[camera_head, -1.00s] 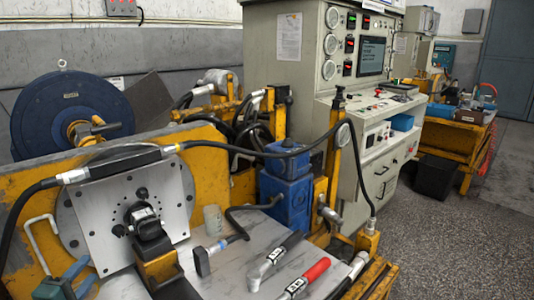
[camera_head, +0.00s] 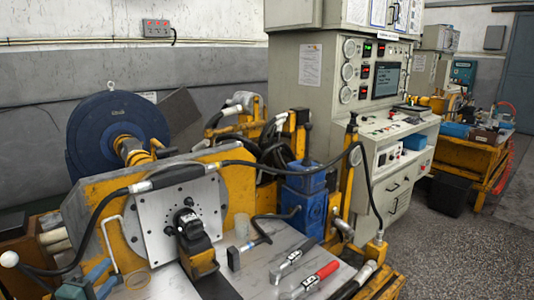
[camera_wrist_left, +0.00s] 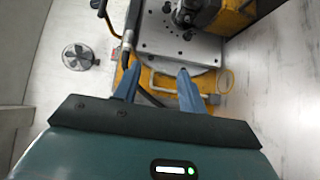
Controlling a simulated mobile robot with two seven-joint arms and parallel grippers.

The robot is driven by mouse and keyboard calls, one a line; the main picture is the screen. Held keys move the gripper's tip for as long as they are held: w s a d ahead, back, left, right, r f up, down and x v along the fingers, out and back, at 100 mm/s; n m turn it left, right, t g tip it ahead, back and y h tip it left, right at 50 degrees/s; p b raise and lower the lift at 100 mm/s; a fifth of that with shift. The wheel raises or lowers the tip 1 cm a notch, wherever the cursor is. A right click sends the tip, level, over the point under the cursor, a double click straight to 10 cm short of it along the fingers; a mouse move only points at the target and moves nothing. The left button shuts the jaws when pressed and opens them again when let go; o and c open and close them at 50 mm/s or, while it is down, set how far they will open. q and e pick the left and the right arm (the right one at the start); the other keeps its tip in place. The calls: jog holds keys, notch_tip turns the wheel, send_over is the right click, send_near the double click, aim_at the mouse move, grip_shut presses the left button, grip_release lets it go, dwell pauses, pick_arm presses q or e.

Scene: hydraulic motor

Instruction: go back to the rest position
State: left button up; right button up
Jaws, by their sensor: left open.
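My left gripper (camera_head: 103,281) shows at the bottom left corner of the head view, with a teal body and blue fingers. In the left wrist view my left gripper (camera_wrist_left: 158,84) points at the yellow test bench, its fingers apart with nothing held between them. It is near the bench's left side, by a pale bent handle (camera_head: 108,246). A square metal plate (camera_head: 150,226) with a dark motor (camera_head: 187,222) on it stands to the right of the gripper in the head view. My right gripper is not in view.
The bench top holds a torque wrench (camera_head: 292,262), a red-handled tool (camera_head: 318,278) and a hammer (camera_head: 245,250). A black hose (camera_head: 240,163) arches over the bench. A control cabinet (camera_head: 300,95) stands behind. A fan (camera_wrist_left: 80,57) is on the floor. Grey floor is open at right.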

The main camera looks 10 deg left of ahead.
pick_arm(q)
jog(key=s+d+f+m+g+h+p, duration=0.1)
jog(key=s+d+f+m+g+h, duration=0.1)
jog(key=d+f+m, duration=0.5)
jog(key=s+d+f+m+g+h, duration=0.2)
jog(key=d+f+m, duration=0.25)
jog(key=d, duration=0.55)
jog(key=s+d+f+m+g, duration=0.1)
jog(key=s+d+f+m, duration=0.1)
jog(key=s+d+m, duration=0.3)
jog(key=s+d+f+m+g+h, duration=0.1)
jog(key=s+d+m, duration=0.3)
jog(key=d, duration=0.6)
jog(key=shift+s+d+f+m+g+p, duration=0.25)
jog(key=shift+s+f+m+g+p, duration=0.2)
jog(key=shift+f+m+g, duration=0.25)
